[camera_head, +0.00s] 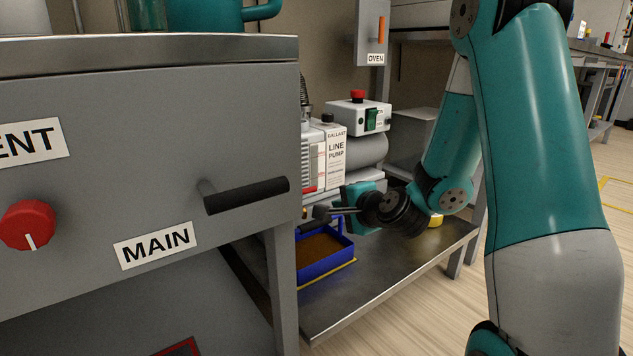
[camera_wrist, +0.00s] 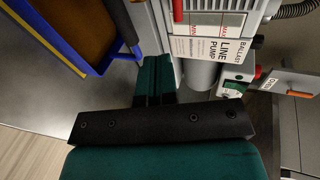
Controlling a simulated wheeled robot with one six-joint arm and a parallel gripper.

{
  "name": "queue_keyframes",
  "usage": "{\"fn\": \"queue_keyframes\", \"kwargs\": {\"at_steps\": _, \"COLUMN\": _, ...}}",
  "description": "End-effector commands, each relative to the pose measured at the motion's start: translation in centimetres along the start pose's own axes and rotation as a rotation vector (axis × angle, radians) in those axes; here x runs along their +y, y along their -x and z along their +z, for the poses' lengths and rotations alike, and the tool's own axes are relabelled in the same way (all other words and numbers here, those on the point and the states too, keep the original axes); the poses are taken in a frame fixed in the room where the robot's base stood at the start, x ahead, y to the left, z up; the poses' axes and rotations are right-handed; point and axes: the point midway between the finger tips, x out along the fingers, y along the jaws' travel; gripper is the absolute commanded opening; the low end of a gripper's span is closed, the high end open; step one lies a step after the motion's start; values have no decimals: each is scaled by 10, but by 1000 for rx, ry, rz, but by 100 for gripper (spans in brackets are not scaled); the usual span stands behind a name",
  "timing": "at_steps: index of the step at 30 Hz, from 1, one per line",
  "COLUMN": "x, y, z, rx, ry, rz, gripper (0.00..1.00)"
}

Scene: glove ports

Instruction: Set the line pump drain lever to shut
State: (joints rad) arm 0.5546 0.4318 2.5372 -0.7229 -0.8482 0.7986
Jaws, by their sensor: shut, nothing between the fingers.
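The line pump (camera_head: 335,160) stands on the lower shelf behind the grey cabinet, with a white "BALLAST LINE PUMP" label. It also shows in the wrist view (camera_wrist: 225,45), turned on its side. A red bar (camera_wrist: 178,10) sits on the pump's face in the wrist view; I cannot tell whether it is the drain lever. A small red part shows low on the pump in the head view (camera_head: 309,190). My gripper (camera_head: 322,211) is shut and empty, low in front of the pump. Its teal fingers show in the wrist view (camera_wrist: 155,75). The lever's setting cannot be read.
A blue tray (camera_head: 341,264) with brown contents lies on the shelf (camera_head: 375,275) below my gripper. The cabinet with its black handle (camera_head: 246,195) blocks the left. A white switch box (camera_head: 362,117) with a red button and an OVEN switch (camera_head: 373,35) are behind.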

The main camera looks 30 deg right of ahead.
Motion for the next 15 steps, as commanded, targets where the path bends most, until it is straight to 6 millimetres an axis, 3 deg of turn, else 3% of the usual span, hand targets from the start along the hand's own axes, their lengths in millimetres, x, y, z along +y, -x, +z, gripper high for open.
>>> {"fn": "queue_keyframes", "kwargs": {"at_steps": 4, "x": -3, "y": -3, "z": -2, "rx": 14, "ry": -9, "rz": 11, "gripper": 0}}
{"fn": "queue_keyframes", "kwargs": {"at_steps": 15, "x": -5, "y": -83, "z": -1, "rx": 10, "ry": -1, "rz": 4, "gripper": 0}}
